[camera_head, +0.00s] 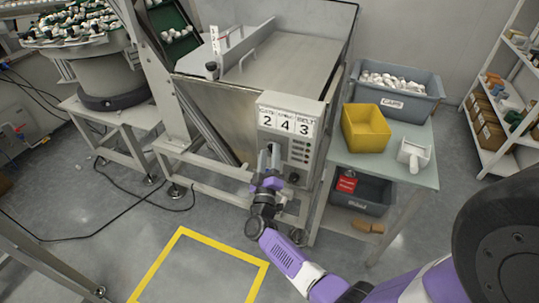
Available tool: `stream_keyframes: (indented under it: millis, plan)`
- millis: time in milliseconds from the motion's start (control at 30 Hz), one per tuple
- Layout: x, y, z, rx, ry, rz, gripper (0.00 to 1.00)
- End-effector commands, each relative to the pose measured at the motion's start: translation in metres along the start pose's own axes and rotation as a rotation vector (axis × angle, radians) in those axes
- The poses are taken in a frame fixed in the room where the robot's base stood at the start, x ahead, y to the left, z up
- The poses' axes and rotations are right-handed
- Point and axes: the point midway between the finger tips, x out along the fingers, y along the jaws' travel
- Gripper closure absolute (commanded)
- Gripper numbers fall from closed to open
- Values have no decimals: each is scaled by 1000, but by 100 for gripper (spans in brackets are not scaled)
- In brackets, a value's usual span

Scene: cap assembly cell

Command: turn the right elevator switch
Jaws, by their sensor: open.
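The grey control box (314,120) is mounted on the front of the metal hopper. It has a white panel with the digits 2, 4 and 3 (285,123). Below the digits on its right side are small dark and reddish controls (297,150), too small to read. A black round knob (293,177) sits at the lower right of the box. My gripper (269,150) is open in front of the lower left of the box, fingers pointing at its face. It covers part of the face, so I cannot tell which switch is behind it or whether it touches one.
To the right, a table (385,170) holds a yellow bin (366,128), a grey crate of caps (425,98) and a white scoop (414,154). The sloped conveyor (180,105) stands left of the hopper. A yellow floor outline (208,238) and cables lie in front.

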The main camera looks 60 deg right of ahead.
Motion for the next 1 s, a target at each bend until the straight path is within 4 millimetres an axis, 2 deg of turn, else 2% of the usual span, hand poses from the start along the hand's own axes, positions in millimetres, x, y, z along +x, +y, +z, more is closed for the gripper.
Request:
stream_keyframes:
  millis: [167,400,733,1000]
  plan:
    - [0,0,0,0,0,-1,54]
    - [0,0,0,0,0,-1,100]
    - [-1,-2,0,24,1,9,100]
    - [-2,-6,2,158,1,63,100]
